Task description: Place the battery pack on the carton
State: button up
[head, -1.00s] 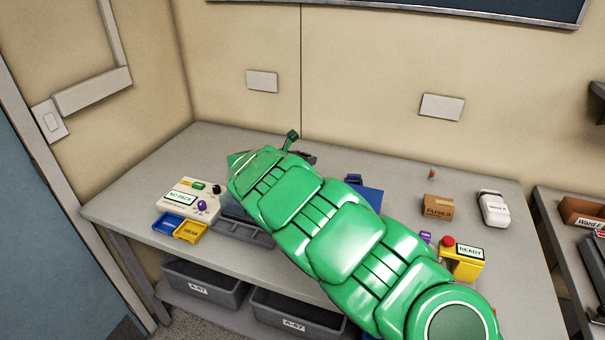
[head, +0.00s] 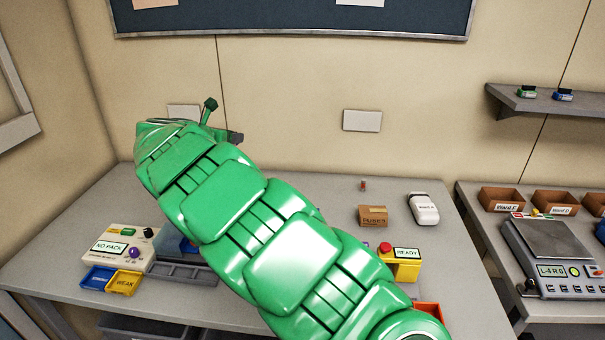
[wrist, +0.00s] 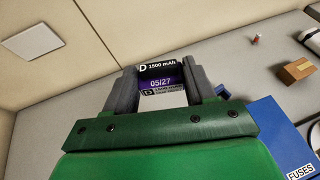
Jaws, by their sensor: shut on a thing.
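My gripper (wrist: 165,92) is shut on a battery pack (wrist: 160,82) in the wrist view. The pack is dark and purple with a white label reading "D 1500 mAh" and "05/27". It is held up above the table. In the head view my green arm hides the pack and most of the gripper.
A white device (head: 424,209) stands right of the carton and a small red item (head: 364,185) behind it. A yellow "READY" unit (head: 402,264) is in front. A "NO PACK" unit (head: 118,249) stands at left.

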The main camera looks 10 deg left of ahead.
jog(key=shift+w+d+f+n+y, duration=0.1)
jog(key=shift+w+d+n+y, duration=0.2)
jog(key=shift+w, duration=0.15)
jog(key=w+d+f+n+y, duration=0.1)
jog(key=d+f+n+y, duration=0.2)
jog(key=d, duration=0.3)
jog(key=w+d+f+n+g+y, duration=0.1)
jog(key=d+f+n+y, duration=0.2)
jog(key=d, duration=0.4)
jog(key=w+d+f+n+y, duration=0.1)
jog(key=d+f+n+y, duration=0.1)
jog(key=d+f+y, duration=0.3)
jog(key=s+d+r+n+g, duration=0.1)
jog(key=s+d, duration=0.4)
jog(key=d, duration=0.4)
jog(key=s+d+n+y, duration=0.1)
jog(key=s+d, duration=0.4)
jog(key=d, duration=0.4)
jog(key=s+d+r+n+g, duration=0.1)
jog(key=s+d, duration=0.4)
jog(key=d, duration=0.4)
send_over(377, 213)
jog(key=shift+f, duration=5)
jog(key=shift+w, duration=0.1)
